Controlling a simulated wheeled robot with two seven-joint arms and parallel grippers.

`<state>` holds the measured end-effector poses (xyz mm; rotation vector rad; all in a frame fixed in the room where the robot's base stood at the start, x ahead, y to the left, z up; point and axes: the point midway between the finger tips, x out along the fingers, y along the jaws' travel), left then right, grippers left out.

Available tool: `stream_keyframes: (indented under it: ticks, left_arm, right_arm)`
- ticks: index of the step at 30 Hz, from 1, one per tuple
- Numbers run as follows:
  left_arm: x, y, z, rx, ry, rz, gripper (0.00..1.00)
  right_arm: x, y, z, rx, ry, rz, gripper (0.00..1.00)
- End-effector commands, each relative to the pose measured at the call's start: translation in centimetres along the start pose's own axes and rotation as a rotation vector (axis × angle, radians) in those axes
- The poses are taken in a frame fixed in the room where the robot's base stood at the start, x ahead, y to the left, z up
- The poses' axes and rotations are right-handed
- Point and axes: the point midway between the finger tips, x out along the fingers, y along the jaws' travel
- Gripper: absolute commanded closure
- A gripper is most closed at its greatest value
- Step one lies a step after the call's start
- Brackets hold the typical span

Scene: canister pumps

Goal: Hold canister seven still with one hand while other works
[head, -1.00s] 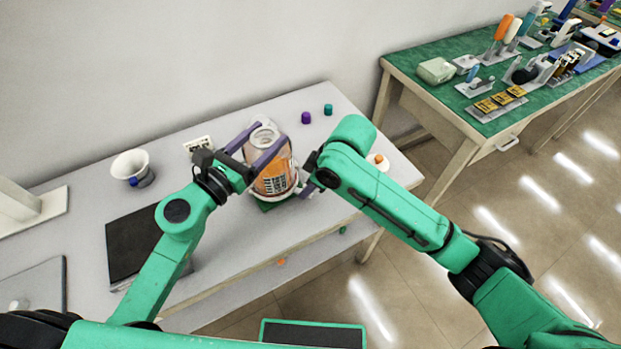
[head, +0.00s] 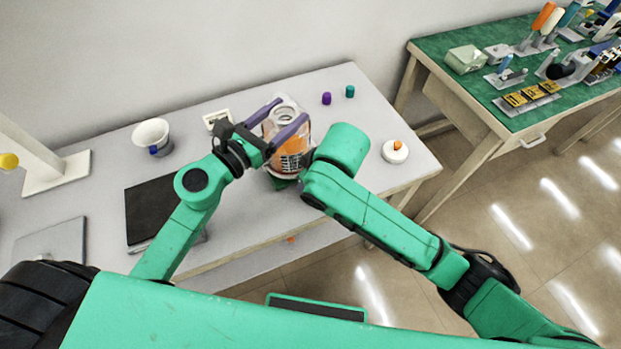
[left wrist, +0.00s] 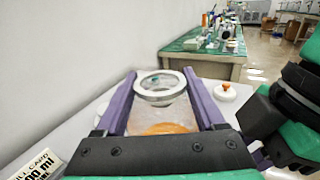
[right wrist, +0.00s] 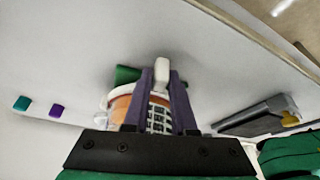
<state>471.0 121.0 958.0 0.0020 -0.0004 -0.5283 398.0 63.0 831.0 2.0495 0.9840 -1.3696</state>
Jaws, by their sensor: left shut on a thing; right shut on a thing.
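The canister (head: 290,147) stands on the white table, clear-walled with orange contents and a dark-printed label. Its pale ring-shaped top opening shows in the left wrist view (left wrist: 160,88). My left gripper (head: 287,118) has its purple fingers closed on either side of the canister's upper part. My right gripper (right wrist: 163,88) is low at the canister's near side and shut on a small white rounded piece (right wrist: 162,70). Whether that piece belongs to the canister I cannot tell. In the head view my right arm hides the right fingers. A green base (head: 284,182) shows under the canister.
A white funnel-like cup (head: 152,133), a card (head: 217,118) and a black panel (head: 150,208) lie left. Purple (head: 326,98) and teal (head: 350,91) caps and a white disc with an orange knob (head: 395,153) lie right. A green-topped bench (head: 480,95) stands beyond.

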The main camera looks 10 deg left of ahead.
Motion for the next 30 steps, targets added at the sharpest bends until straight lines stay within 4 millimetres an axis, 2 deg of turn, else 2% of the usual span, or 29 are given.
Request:
stream_keyframes:
  ticks: [1, 10, 11, 12, 13, 23, 26, 30]
  left_arm:
    - [0.0, -0.1, -0.1, -0.003, 0.001, -0.002, 1.00]
    - [0.0, -0.1, -0.1, -0.004, 0.001, -0.003, 1.00]
    - [0.0, -0.1, -0.1, -0.004, 0.001, -0.003, 1.00]
    - [0.0, -0.1, -0.1, -0.004, 0.001, -0.003, 1.00]
    - [0.0, -0.1, -0.1, -0.004, 0.001, -0.003, 1.00]
    - [0.0, -0.1, -0.1, -0.004, 0.002, -0.002, 1.00]
    - [0.0, -0.1, -0.1, -0.004, 0.002, -0.002, 1.00]
    - [0.0, -0.1, -0.1, -0.004, 0.002, -0.001, 1.00]
  right_arm:
    - [0.0, -0.5, -0.2, -0.007, 0.006, -0.011, 1.00]
    - [0.0, -0.5, -0.2, -0.008, 0.007, -0.012, 1.00]
    - [0.0, -0.5, -0.2, -0.008, 0.007, -0.012, 0.68]
    - [0.0, -0.5, -0.2, -0.008, 0.006, -0.012, 0.52]
    - [0.0, -0.4, -0.1, -0.007, 0.006, -0.011, 0.50]
    - [-0.3, -0.2, -0.1, -0.004, 0.004, -0.005, 0.50]
    - [-1.6, -0.2, -0.2, -0.005, 0.006, -0.006, 0.50]
    - [-5.3, -0.2, -0.2, -0.005, 0.010, -0.005, 0.50]
